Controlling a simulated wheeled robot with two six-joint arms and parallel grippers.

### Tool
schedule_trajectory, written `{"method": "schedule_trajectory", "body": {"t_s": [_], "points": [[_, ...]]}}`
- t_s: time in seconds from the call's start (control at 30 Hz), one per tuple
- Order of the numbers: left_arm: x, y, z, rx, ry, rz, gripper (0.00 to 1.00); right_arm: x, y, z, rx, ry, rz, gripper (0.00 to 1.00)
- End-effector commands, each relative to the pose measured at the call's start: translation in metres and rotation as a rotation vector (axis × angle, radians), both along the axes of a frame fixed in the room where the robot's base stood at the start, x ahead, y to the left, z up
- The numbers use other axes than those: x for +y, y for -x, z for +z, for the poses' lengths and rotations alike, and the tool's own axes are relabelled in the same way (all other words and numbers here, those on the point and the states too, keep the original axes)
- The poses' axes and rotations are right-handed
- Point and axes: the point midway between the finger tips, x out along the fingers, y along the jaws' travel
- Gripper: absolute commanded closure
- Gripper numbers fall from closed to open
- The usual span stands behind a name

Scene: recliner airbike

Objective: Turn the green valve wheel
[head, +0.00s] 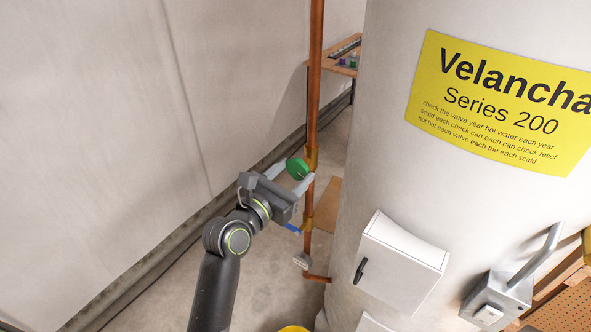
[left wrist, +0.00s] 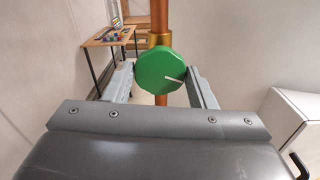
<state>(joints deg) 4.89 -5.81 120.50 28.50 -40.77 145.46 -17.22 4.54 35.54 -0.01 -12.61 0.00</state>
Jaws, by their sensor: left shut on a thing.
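The green valve wheel (head: 298,168) sits on a vertical copper pipe (head: 316,70) near the middle of the head view. In the left wrist view the green valve wheel (left wrist: 161,69) faces me, with a white line on its face pointing right. My left gripper (head: 292,180) is at the wheel. In the left wrist view its two fingers (left wrist: 161,84) stand on either side of the wheel, shut on it. The far side of the wheel is hidden. My right gripper is in neither view.
A large white tank with a yellow label (head: 500,100) stands right of the pipe. A white box (head: 402,262) and a grey lever box (head: 500,295) stick out from it. A blue handle (head: 292,228) is lower on the pipe. A wooden table (left wrist: 115,37) stands behind.

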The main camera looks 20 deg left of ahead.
Motion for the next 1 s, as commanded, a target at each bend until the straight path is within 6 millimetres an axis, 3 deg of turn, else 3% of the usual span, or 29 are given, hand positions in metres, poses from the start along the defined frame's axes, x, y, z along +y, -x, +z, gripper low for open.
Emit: {"method": "schedule_trajectory", "body": {"t_s": [0.2,0.57,0.77,0.8,1.0], "points": [[0.0,0.0001,-0.0007,0.061,0.163,0.0,0.67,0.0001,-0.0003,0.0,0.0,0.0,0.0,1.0],[0.0001,0.0001,-0.0006,0.072,0.193,0.0,0.67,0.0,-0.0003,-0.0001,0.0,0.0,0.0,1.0],[0.0001,0.0001,-0.0006,0.127,0.344,0.0,0.67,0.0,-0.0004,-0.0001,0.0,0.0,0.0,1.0],[0.0001,0.0001,-0.0006,0.125,0.338,0.0,0.44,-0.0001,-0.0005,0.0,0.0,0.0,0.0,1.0],[0.0001,0.0001,-0.0004,0.123,0.335,0.0,0.41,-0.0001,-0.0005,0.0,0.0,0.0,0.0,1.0]]}}
